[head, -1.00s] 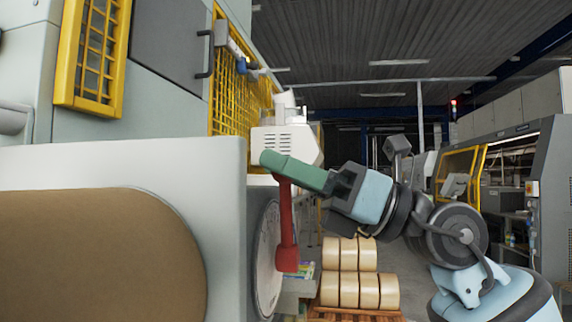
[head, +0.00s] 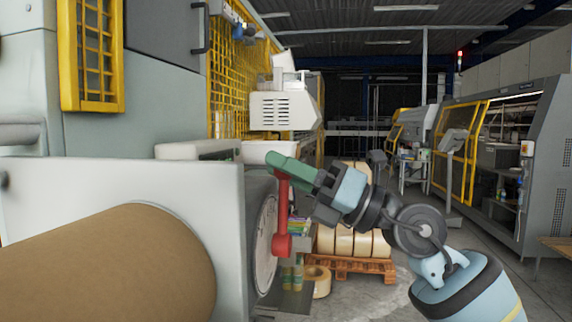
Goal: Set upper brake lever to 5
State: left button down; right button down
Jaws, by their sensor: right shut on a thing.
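The brake lever has a red arm (head: 283,215) and a green handle (head: 287,167). The red arm hangs nearly upright from the green handle down to a red hub in front of a round pale dial (head: 265,243) on the machine's side. The dial is seen nearly edge-on, so its numbers cannot be read. My right gripper (head: 310,180) is shut on the green handle, at its right end. My left gripper is not in view.
A large brown roll (head: 110,270) and a pale machine housing (head: 150,185) fill the left. A pallet (head: 360,267) with several cream rolls stands behind my right arm. Open floor lies to the right, before another machine (head: 500,160).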

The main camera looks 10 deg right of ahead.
jog(key=c, duration=1.2)
grip_release()
jog(key=shift+c, duration=0.2)
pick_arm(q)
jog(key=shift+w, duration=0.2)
pick_arm(e)
jog(key=shift+o, duration=0.6)
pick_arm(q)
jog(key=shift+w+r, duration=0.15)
pick_arm(e)
jog(key=shift+d, duration=0.1)
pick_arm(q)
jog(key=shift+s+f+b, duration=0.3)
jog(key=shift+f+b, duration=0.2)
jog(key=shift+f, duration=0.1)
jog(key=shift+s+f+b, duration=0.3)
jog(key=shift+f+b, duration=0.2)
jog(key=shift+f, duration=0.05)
pick_arm(e)
jog(key=v, duration=0.7)
jog(key=shift+d+f, duration=0.2)
jog(key=shift+d, duration=0.1)
jog(key=shift+s, duration=0.1)
